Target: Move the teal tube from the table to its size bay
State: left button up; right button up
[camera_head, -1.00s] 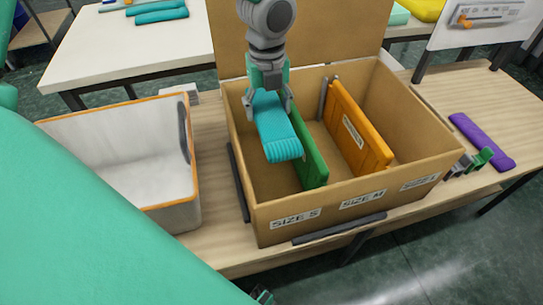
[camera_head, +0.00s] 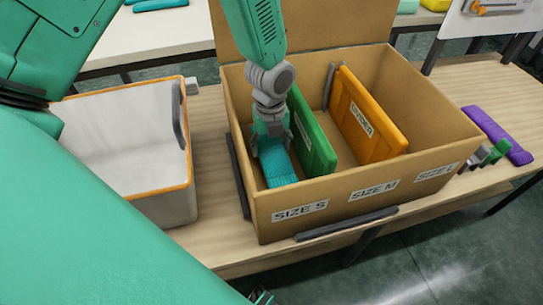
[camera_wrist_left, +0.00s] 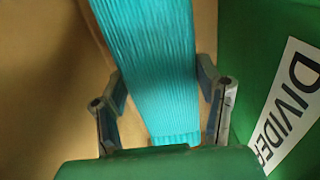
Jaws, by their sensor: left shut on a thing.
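The teal tube (camera_head: 281,168) is ribbed and is down inside the left bay of the cardboard box (camera_head: 330,205), the bay above the SIZE S label (camera_head: 300,212). My left gripper (camera_head: 268,148) is shut on the tube's upper part and reaches down into that bay. In the left wrist view the tube (camera_wrist_left: 150,60) runs between the two fingers (camera_wrist_left: 162,110). The green divider (camera_head: 312,135) stands just right of the tube. Whether the tube touches the bay floor is hidden. My right gripper does not show clearly.
An orange divider (camera_head: 365,120) separates the SIZE M and SIZE L bays. A white bin with an orange rim (camera_head: 125,185) stands left of the box. A purple tube (camera_head: 495,133) lies on the table to the right, beside green and grey clips (camera_head: 490,154).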

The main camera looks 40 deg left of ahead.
aim_at(270, 146)
pick_arm(q)
jog(key=shift+a+f, duration=0.1)
jog(key=shift+f, duration=0.55)
notch_tip(270, 146, down, 3)
jog(key=shift+f+b, duration=0.1)
jog(key=shift+b, duration=0.35)
jog(key=o, duration=0.8)
jog(key=shift+o, duration=0.2)
jog(key=shift+r, duration=0.2)
notch_tip(270, 146, up, 12)
jog(key=p, duration=0.2)
jog(key=shift+p, duration=0.4)
